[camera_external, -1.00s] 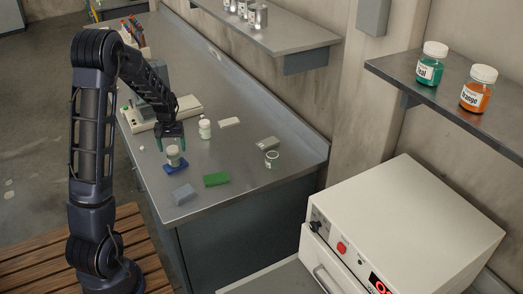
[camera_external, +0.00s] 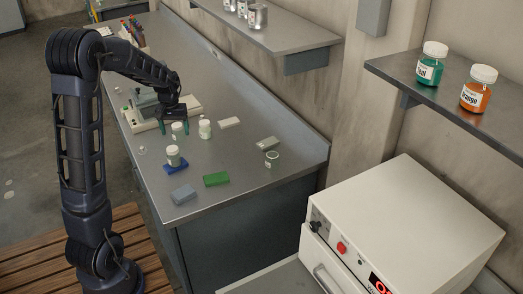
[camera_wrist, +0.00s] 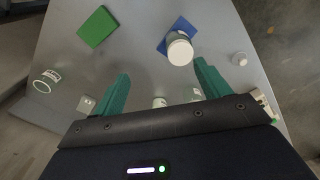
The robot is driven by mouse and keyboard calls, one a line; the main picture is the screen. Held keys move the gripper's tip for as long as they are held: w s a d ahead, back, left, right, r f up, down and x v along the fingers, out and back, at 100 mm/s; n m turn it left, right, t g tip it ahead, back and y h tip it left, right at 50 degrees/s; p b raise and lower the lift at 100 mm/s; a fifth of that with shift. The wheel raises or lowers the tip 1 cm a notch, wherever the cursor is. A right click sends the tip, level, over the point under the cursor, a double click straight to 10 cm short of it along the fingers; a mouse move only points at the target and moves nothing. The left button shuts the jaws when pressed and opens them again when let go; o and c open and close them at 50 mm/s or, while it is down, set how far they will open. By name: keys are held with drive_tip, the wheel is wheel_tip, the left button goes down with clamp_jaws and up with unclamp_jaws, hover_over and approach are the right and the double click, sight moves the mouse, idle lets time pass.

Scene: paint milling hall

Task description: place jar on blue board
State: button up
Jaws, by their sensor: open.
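A white-lidded jar (camera_external: 173,155) stands upright on the blue board (camera_external: 182,169) near the front left of the bench. In the wrist view the jar (camera_wrist: 180,50) covers part of the blue board (camera_wrist: 186,25). My gripper (camera_external: 174,128) is open, with green fingers. It is apart from this jar, farther back along the bench. Another white-lidded jar (camera_external: 178,131) shows near the fingers; whether it lies between them I cannot tell. A third jar (camera_external: 204,129) stands just to the right. In the wrist view the open fingers (camera_wrist: 162,75) have no jar gripped between their tips.
A green board (camera_external: 216,179) and a grey-blue block (camera_external: 183,194) lie near the front. A small white cap (camera_wrist: 239,59) lies left of the boards on the bench.

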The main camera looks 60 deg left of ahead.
drive_tip(key=d+r+m+t, duration=0.15)
drive_tip(key=d+r, duration=0.25)
drive_tip(key=d, duration=0.4)
drive_tip(key=d+r+m, duration=0.2)
drive_tip(key=d+r, duration=0.2)
drive_tip(key=d, duration=0.3)
drive_tip(key=d+r+m, duration=0.2)
drive_tip(key=d+r, duration=0.2)
drive_tip(key=d, duration=0.4)
drive_tip(key=s+d+r+m+t, duration=0.2)
drive_tip(key=s+d+m, duration=0.4)
drive_tip(key=s+d, duration=0.9)
drive_tip(key=d+r, duration=0.1)
drive_tip(key=d, duration=0.3)
drive_tip(key=shift+s+t, duration=0.25)
drive_tip(key=shift+t, duration=0.1)
